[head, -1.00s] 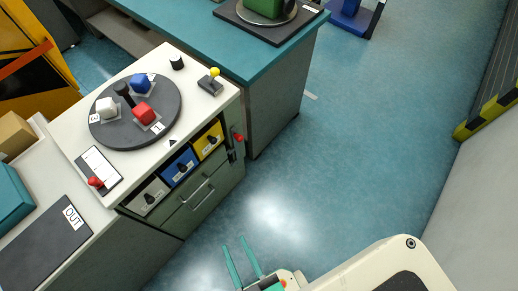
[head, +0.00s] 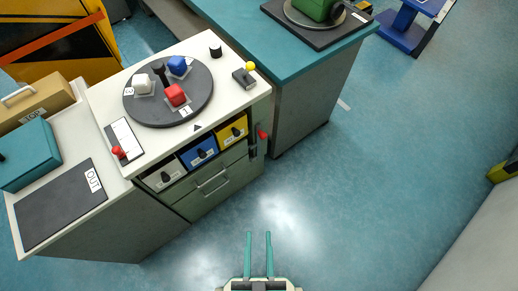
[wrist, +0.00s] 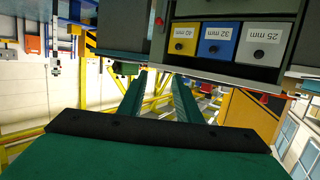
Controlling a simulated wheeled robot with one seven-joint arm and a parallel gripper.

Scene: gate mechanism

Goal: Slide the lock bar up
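What looks like the lock bar (head: 253,146) is a dark upright bar with a red knob (head: 263,134) at the right end of the green cabinet front. In the wrist view, which is upside down, the red knob (wrist: 159,21) shows beside the drawers at the top. My gripper (head: 259,235) is at the bottom of the head view, well short of the cabinet. Its two teal fingers are apart with nothing between them. The fingers also show in the wrist view (wrist: 158,85), open and empty.
Yellow, blue and white labelled bins (head: 201,152) sit left of the bar, above a drawer handle (head: 212,182). A round turntable (head: 200,105) with coloured blocks and a yellow-knobbed lever (head: 249,67) are on top. A teal bench (head: 268,60) stands behind. The floor (head: 330,190) is clear.

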